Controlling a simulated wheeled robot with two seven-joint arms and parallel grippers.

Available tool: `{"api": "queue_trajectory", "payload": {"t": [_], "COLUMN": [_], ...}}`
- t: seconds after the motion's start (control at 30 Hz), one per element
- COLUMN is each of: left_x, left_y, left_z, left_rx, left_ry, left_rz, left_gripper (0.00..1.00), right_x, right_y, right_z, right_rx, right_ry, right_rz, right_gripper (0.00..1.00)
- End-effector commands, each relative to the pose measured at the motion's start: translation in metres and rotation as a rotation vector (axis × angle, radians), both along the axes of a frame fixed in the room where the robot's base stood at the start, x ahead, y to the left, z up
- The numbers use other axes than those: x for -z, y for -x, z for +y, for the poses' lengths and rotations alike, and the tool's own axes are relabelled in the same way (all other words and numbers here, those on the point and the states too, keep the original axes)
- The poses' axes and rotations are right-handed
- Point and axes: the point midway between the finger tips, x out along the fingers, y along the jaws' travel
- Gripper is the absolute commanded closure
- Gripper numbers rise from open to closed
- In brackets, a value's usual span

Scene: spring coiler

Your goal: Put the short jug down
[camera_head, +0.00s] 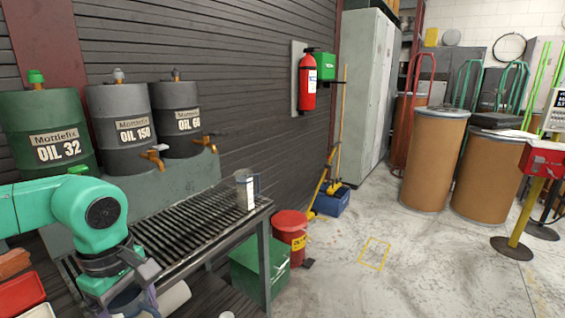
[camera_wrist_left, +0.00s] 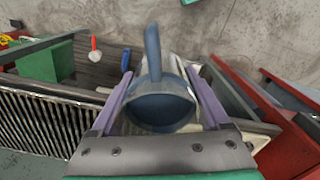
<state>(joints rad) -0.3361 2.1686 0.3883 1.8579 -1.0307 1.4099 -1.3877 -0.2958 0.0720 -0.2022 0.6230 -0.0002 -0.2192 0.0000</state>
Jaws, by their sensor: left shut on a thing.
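My left gripper (camera_head: 133,298) is at the lower left of the head view, beside the near end of the slatted rack (camera_head: 190,225). It is shut on a jug with a blue-grey handle (camera_head: 126,303), partly hidden by the gripper and cut by the frame edge. In the left wrist view the jug (camera_wrist_left: 160,110) sits between the two purple fingers, its dark round opening facing the camera and its handle pointing up the picture. A second jug (camera_head: 246,190), grey with a pale label, stands upright on the rack's far end. My right gripper is not in view.
Three labelled oil drums (camera_head: 122,130) with taps stand behind the rack. A pale cylinder (camera_head: 174,298) lies near the held jug. Red trays (camera_head: 22,294) are at the lower left. A red bin (camera_head: 290,235) and green box (camera_head: 260,262) are right of the rack. The rack's middle is clear.

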Motion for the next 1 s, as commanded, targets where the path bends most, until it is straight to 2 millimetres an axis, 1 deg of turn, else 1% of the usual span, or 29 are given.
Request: {"api": "queue_trajectory", "payload": {"t": [0.03, 0.07, 0.1, 0.2, 0.3, 0.43, 0.6, 0.83, 1.0], "left_x": [0.02, 0.033, 0.049, 0.086, 0.116, 0.146, 0.174, 0.202, 0.193], "left_y": [0.003, 0.004, 0.005, 0.007, 0.009, 0.01, 0.01, 0.012, 0.003], "left_z": [-0.007, -0.011, -0.018, -0.031, -0.042, -0.054, -0.064, -0.074, -0.05], "left_rx": [0.112, 0.191, 0.298, 0.539, 0.735, 0.935, 1.123, 1.305, 1.255], "left_ry": [0.0, 0.0, 0.0, -0.001, 0.0, -0.001, -0.001, -0.003, -0.004], "left_rz": [0.01, 0.01, 0.012, 0.011, 0.01, 0.007, 0.004, 0.003, -0.003], "left_gripper": [0.85, 0.85, 0.85, 0.85, 0.85, 0.85, 0.85, 0.85, 0.85], "right_x": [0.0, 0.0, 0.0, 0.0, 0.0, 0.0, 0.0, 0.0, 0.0], "right_y": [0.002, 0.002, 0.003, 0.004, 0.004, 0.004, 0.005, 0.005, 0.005], "right_z": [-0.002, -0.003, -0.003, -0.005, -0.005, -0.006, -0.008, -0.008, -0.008], "right_rx": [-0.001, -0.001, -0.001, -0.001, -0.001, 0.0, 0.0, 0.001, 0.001], "right_ry": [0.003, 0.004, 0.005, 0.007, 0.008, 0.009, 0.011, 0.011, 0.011], "right_rz": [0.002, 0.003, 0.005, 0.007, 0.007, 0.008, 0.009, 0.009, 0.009], "right_gripper": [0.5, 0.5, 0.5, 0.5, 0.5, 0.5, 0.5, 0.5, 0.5]}}
